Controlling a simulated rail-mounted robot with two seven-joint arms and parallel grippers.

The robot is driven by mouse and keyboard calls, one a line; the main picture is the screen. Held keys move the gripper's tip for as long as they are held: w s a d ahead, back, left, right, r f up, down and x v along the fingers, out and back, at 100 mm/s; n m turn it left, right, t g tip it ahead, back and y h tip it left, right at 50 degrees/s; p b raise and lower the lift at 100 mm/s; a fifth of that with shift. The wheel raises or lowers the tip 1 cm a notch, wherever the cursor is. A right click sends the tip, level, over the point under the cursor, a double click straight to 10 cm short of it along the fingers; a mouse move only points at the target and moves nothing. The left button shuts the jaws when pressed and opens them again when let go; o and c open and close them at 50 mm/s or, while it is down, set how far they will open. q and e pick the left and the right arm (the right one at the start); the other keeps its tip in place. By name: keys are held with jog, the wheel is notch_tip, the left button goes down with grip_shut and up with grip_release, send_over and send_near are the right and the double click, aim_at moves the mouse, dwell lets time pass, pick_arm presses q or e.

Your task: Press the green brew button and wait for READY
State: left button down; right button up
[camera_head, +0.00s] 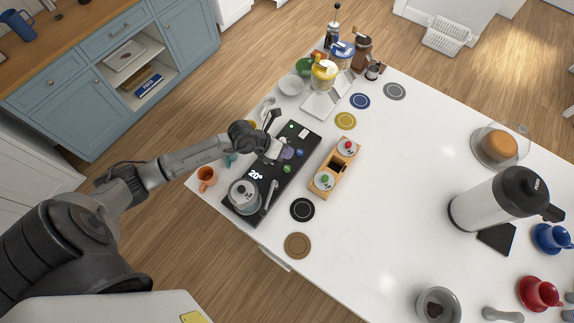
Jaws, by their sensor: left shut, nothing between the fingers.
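A black appliance panel (240,213) lies on the white counter, with a lit "20°" readout (256,174) and a silver kettle (243,194) at its near end. One small green button (287,169) is near its middle and another green spot (291,125) near its far end. The labels are too small to read, so I cannot tell which is the brew button. My left gripper (274,150) is shut and empty, over the panel beside a purple round part (287,153). I cannot tell whether it touches anything. My right gripper is out of view.
A wooden caddy (322,188) with red-topped and green-topped items stands right of the panel. An orange mug (207,176) is left of it. A white carafe (490,200) stands at right. The counter's middle is clear.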

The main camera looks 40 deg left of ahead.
pick_arm(q)
jog(key=b, duration=0.5)
send_over(286, 167)
notch_tip(286, 167, down, 5)
jog(key=shift+f, duration=1)
dwell(0.9)
jog(key=shift+f+b, duration=0.2)
jog(key=shift+b, duration=0.1)
jog(key=shift+f, duration=0.25)
